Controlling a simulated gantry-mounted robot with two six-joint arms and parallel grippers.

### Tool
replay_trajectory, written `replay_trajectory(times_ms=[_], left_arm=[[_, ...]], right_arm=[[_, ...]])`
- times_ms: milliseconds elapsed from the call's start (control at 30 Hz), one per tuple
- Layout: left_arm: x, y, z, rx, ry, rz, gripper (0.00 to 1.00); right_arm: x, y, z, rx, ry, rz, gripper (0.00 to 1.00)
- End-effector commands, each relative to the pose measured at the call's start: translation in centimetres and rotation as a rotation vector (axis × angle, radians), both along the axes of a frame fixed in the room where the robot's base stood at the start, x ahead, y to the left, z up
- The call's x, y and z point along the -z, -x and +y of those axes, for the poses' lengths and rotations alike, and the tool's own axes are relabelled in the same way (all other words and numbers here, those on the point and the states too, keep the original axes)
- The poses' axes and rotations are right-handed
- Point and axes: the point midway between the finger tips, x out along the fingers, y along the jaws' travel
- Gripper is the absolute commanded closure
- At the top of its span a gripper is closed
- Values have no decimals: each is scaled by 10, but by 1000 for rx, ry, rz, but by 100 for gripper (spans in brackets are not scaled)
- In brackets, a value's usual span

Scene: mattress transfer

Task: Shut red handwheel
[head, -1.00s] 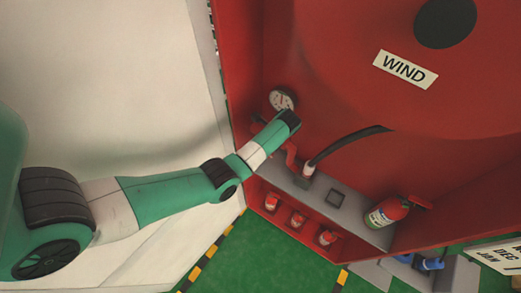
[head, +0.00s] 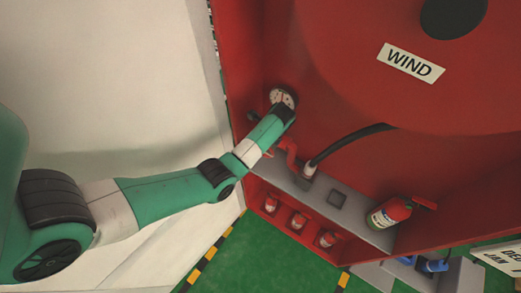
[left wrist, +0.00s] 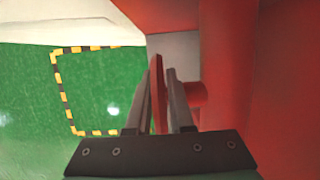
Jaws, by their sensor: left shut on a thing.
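The red handwheel (left wrist: 157,88) shows edge-on in the left wrist view as a thin red disc. My left gripper (left wrist: 158,75) has its two grey fingers on either side of the rim and is shut on it. A thick red pipe (left wrist: 218,70) stands just right of the fingers. The fingers and most of the wheel are hidden there by the wrist. My right gripper is not in view.
A black hose (head: 345,142) rises from a grey shelf (head: 322,200), where a red fire extinguisher (head: 389,214) stands at right. Several small red items sit below. A reel with a WIND sign (head: 410,62) fills the upper right. Green floor (head: 262,262) lies clear in front.

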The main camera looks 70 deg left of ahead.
Motion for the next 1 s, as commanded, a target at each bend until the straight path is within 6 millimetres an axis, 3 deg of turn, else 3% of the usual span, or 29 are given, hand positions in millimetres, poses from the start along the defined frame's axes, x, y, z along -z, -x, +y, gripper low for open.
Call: replay_trajectory(times_ms=[33,300,333,500,833,1000], left_arm=[[3,0,0,-2,15,-12,100],[-1,0,0,1,26,-17,100],[-1,0,0,1,25,-18,78],[0,0,0,1,24,-18,50],[-2,0,-1,1,24,-18,50],[-21,-4,-4,3,23,-19,50]], right_arm=[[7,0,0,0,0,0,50],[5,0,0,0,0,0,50],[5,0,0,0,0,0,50],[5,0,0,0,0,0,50],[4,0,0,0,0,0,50],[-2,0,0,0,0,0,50]])
